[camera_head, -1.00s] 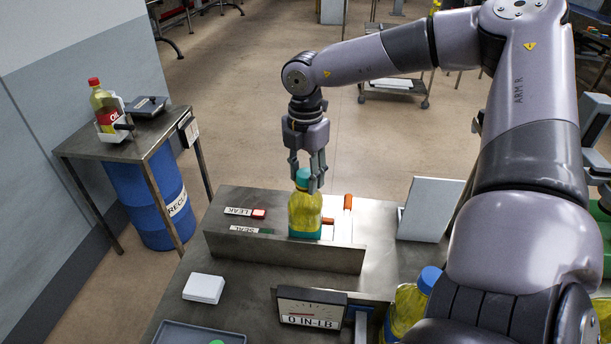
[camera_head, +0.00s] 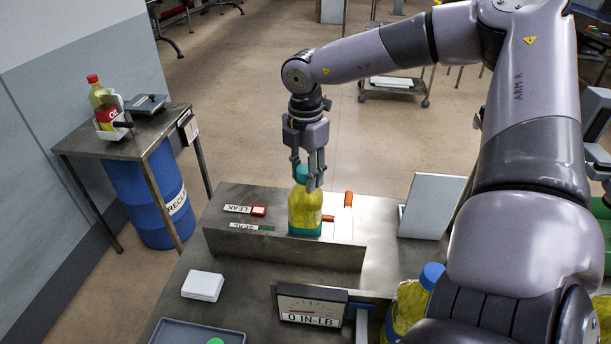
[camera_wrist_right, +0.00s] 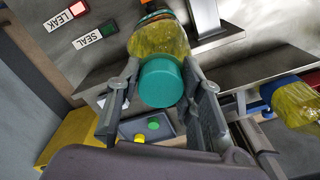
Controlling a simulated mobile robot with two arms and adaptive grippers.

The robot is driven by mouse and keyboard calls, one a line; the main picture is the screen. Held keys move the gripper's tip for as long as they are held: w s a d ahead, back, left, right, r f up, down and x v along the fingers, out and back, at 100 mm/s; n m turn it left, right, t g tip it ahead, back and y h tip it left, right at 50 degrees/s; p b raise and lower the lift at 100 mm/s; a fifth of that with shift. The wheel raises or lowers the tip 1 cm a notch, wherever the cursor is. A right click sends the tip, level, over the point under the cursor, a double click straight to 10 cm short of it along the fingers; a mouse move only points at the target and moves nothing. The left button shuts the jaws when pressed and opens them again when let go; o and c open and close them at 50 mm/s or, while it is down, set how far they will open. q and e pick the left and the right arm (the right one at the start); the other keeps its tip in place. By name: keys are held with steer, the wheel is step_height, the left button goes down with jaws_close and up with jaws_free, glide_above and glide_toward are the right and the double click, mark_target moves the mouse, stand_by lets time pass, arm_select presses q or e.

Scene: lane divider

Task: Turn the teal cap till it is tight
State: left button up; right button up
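The bottle of yellow liquid (camera_head: 304,212) stands upright in a teal holder on the raised metal fixture. Its teal cap (camera_head: 302,174) sits on top and faces the camera in the right wrist view (camera_wrist_right: 160,82). My right gripper (camera_head: 310,182) points down from above, one finger on each side of the cap. In the wrist view its fingers (camera_wrist_right: 162,85) stand apart, with a gap visible at the cap's left; I see no clear grip. The torque display (camera_head: 311,306) reads 0 IN-LB. The LEAK lamp (camera_head: 258,211) looks red; the SEAL lamp (camera_wrist_right: 108,28) is dark green. My left gripper is not in view.
A white box (camera_head: 203,286) and a grey tray (camera_head: 176,333) lie at the bench's front left. A blue-capped bottle (camera_head: 411,302) stands at front right, near my right arm. A grey panel (camera_head: 431,207) stands right of the fixture. A side table (camera_head: 118,148) is at left.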

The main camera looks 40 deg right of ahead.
steer(key=o, duration=0.4)
steer(key=shift+o, duration=0.2)
step_height(320, 180, up, 12)
stand_by(0.5)
